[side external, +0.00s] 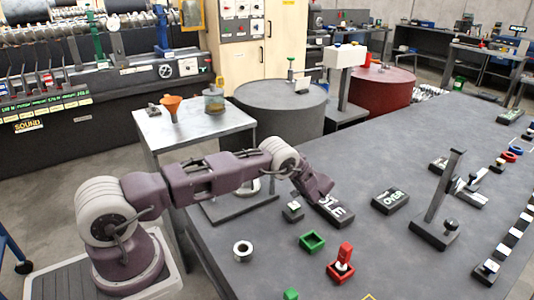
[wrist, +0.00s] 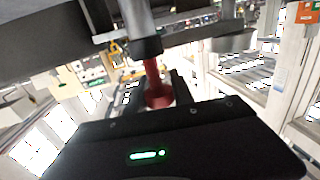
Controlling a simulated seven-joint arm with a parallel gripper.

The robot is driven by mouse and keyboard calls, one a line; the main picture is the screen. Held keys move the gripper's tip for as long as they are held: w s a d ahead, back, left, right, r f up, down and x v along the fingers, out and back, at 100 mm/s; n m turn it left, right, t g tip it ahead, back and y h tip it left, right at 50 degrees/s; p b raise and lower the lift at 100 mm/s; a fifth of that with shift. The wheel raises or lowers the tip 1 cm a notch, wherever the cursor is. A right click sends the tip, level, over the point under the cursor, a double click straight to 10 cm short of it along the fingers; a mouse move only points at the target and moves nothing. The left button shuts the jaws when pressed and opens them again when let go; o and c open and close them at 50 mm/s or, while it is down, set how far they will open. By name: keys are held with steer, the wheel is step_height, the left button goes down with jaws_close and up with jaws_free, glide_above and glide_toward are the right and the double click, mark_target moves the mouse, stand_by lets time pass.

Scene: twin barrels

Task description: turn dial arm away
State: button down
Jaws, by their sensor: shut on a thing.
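My gripper (side external: 319,190) is low over the left part of the table, pointing down and right. It is right at a black label block (side external: 334,211) with white letters and partly covers it. Its fingertips are too small to make out there. In the wrist view, a black body with a green light (wrist: 150,155) fills the bottom and hides the fingertips. A red stem with a rounded end (wrist: 156,85) shows beyond it, below a grey cylinder (wrist: 140,30). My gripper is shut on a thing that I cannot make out. I cannot tell which part is the dial arm.
A small block with a light top (side external: 292,211) stands just left of my gripper. A metal ring (side external: 242,251), green frame (side external: 312,242) and red piece (side external: 343,262) lie nearer. The OVER block (side external: 390,201) and a tall post stand (side external: 437,205) are to the right. Grey (side external: 282,104) and red (side external: 384,88) barrels stand behind.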

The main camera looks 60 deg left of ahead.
steer(key=c, duration=1.1)
jaws_free()
steer(key=shift+d, duration=0.1)
steer(key=d, duration=0.4)
steer(key=w+d, duration=0.1)
steer(key=d, duration=0.1)
steer(key=shift+w+d, duration=0.1)
steer(key=shift+d, duration=0.3)
